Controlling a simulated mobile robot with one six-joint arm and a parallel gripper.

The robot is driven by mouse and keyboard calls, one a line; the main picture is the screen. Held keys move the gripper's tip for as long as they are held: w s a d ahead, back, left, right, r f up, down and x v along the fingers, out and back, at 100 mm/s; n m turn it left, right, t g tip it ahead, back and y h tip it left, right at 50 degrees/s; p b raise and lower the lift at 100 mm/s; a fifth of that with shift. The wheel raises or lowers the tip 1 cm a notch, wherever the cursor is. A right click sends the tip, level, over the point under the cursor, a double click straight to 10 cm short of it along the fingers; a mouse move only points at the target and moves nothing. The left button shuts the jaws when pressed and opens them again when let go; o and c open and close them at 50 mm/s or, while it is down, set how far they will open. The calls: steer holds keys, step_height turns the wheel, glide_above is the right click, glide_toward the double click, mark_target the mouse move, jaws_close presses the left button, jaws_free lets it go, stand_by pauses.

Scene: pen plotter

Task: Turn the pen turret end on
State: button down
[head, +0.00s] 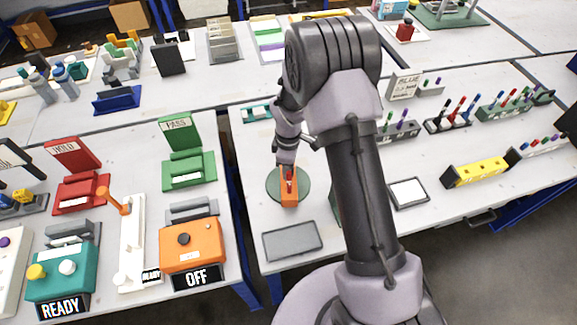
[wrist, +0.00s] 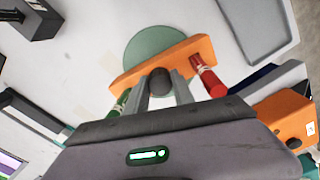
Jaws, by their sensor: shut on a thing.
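The pen turret stands on the table in front of me. It has a round green base (head: 273,188) and an orange bar (head: 289,199) on top. In the head view the bar points roughly toward me, with a red pen (head: 289,178) at its near end. In the wrist view the orange bar (wrist: 190,51) slants up to the right over the green base (wrist: 150,42). A red pen (wrist: 207,77) is at its right end and a green pen (wrist: 120,105) at its left. My gripper (wrist: 160,86) is shut on the dark knob (wrist: 160,76) at the bar's middle.
A grey tray (head: 292,241) lies just in front of the turret. A white pad in a dark frame (head: 408,193) lies to the right. An orange box marked OFF (head: 193,245) stands on the left table, across a gap. Pen racks (head: 450,115) stand farther right.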

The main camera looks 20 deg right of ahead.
steer(key=shift+w+r+n, duration=0.1)
steer(key=shift+n, duration=0.5)
steer(key=shift+n+p, duration=0.4)
steer(key=shift+n, duration=0.2)
steer(key=c, duration=1.3)
jaws_free()
steer(key=shift+c, duration=0.2)
step_height(320, 180, up, 17)
steer(key=p, duration=0.4)
steer(key=shift+r, duration=0.15)
